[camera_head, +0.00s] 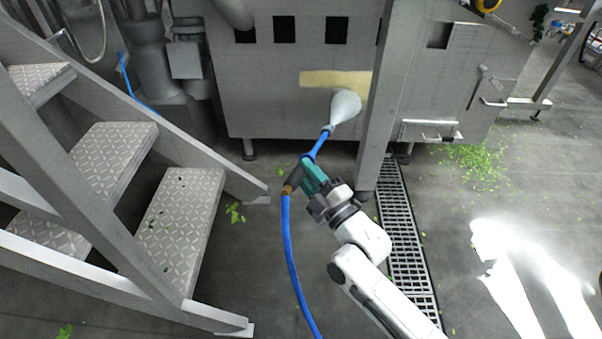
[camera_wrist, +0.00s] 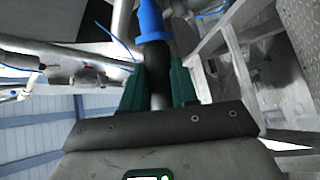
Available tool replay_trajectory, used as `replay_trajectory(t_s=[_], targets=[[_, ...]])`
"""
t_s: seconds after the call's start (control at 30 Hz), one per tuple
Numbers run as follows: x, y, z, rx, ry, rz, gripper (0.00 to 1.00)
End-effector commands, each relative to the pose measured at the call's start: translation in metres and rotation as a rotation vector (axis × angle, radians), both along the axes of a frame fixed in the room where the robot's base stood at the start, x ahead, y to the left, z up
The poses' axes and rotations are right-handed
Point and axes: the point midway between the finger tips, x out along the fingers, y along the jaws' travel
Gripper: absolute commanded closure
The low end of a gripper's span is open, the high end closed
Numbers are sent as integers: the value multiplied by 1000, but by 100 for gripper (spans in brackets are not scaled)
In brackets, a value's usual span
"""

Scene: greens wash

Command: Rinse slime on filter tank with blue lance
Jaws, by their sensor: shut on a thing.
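The blue lance (camera_head: 318,146) is held in my gripper (camera_head: 312,178), with its blue hose (camera_head: 290,250) hanging down to the floor side. A pale white spray cone (camera_head: 345,106) comes from the lance tip toward the grey filter tank (camera_head: 270,85). A yellowish slime band (camera_head: 322,78) lies on the tank front, above and beside the cone; the cone overlaps its right part. In the wrist view the green fingers (camera_wrist: 160,90) are closed around the dark grip of the blue lance (camera_wrist: 152,22). The tank is not clearly identifiable in the wrist view.
Metal steps (camera_head: 180,215) with railings stand at the left. A grey upright post (camera_head: 385,100) stands just right of the spray. A floor drain grate (camera_head: 402,240) runs below it. Green leaf scraps (camera_head: 475,160) lie on the floor at the right. Floor between the steps and grate is mostly clear.

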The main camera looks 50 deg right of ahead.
Motion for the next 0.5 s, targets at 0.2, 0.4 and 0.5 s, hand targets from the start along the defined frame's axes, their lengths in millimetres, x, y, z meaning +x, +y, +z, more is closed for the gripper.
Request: replay_trajectory(t_s=[0.2, 0.4, 0.5], targets=[[-8, -6, 0, -1, -1, -1, 100], [-15, -11, 0, -1, -1, 0, 100], [-19, -14, 1, -1, -2, 0, 100]])
